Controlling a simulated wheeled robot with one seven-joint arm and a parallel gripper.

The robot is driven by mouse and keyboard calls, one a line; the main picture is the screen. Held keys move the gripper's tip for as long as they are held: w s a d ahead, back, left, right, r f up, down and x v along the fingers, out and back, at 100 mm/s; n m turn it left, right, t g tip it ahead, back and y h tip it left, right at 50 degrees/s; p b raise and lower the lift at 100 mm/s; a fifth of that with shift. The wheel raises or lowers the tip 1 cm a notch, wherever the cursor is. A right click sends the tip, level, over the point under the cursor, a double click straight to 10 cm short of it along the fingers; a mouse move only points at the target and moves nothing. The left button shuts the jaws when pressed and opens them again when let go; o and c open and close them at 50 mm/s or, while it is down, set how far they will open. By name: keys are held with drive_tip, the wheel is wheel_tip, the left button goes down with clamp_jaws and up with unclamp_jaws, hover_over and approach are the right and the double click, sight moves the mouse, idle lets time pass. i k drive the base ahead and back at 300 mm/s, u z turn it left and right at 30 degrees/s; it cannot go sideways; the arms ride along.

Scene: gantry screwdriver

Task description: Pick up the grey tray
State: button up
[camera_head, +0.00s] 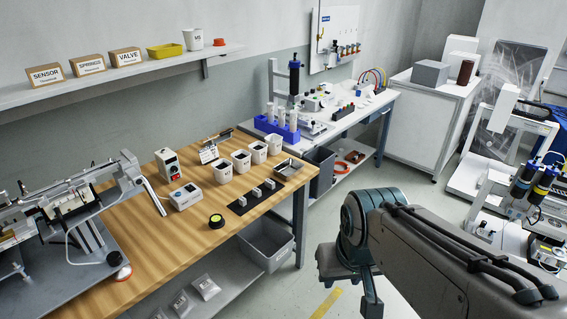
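A small grey tray (287,168) with a dark inside lies at the far right corner of the wooden table (160,235). It looks empty. A larger grey bin (287,250) stands on the shelf below that table. My arm comes in from the lower right. Its end, with my gripper (362,290), hangs over the floor to the right of the table, well apart from the small tray. The arm's links hide part of the gripper, and I cannot tell whether the fingers are open or shut.
Several white cups (240,161) and a black strip with grey blocks (257,195) stand close left of the tray. A second bench (345,118) with a blue rack (277,129) is behind it.

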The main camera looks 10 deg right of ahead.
sight(289, 168)
drive_tip(key=z, duration=0.8)
drive_tip(key=i, duration=2.95)
drive_tip(key=u, duration=2.75)
